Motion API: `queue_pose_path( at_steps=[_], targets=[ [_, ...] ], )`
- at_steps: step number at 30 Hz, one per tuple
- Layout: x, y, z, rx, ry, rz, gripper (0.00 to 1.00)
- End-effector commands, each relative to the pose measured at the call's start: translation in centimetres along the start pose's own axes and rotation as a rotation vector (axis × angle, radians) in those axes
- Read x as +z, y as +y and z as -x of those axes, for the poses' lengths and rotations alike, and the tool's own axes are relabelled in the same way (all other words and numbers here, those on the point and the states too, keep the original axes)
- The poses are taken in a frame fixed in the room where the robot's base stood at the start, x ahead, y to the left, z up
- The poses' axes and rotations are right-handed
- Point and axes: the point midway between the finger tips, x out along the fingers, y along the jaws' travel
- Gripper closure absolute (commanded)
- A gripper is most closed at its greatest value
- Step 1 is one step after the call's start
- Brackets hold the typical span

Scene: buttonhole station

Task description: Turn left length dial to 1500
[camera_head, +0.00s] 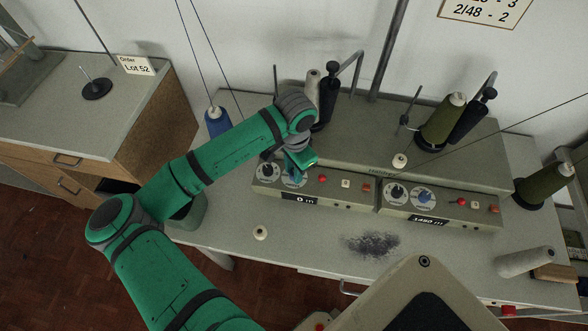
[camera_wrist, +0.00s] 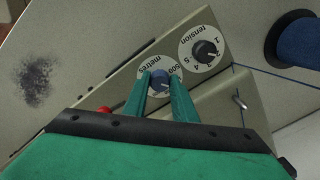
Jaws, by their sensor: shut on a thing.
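The left length dial is a blue knob (camera_head: 292,180) on a white round "metres" plate on the left panel of the grey winding machine. In the wrist view the same blue knob (camera_wrist: 160,79) sits between the two green fingers of my gripper (camera_wrist: 160,86), which is shut on it from both sides. In the head view my gripper (camera_head: 297,167) reaches down to the dial and partly covers its plate. The left display (camera_head: 300,199) under the dial reads 0 m.
A black tension knob (camera_head: 267,168) is close left of the dial; it shows in the wrist view (camera_wrist: 206,49). A red button (camera_head: 322,178) sits to the right. The right panel has its own blue dial (camera_head: 424,196). Thread cones, including a blue one (camera_head: 217,122), stand around the machine.

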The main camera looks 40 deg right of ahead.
Motion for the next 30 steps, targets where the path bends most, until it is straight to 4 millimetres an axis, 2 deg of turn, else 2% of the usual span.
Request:
queue_pose_path(
  at_steps=[15,30],
  targets=[
    [-0.1,-0.24,0.09,-0.005,0.013,-0.447,0.98],
    [-0.08,-0.27,0.09,-0.005,0.015,-0.64,0.98]
  ],
)
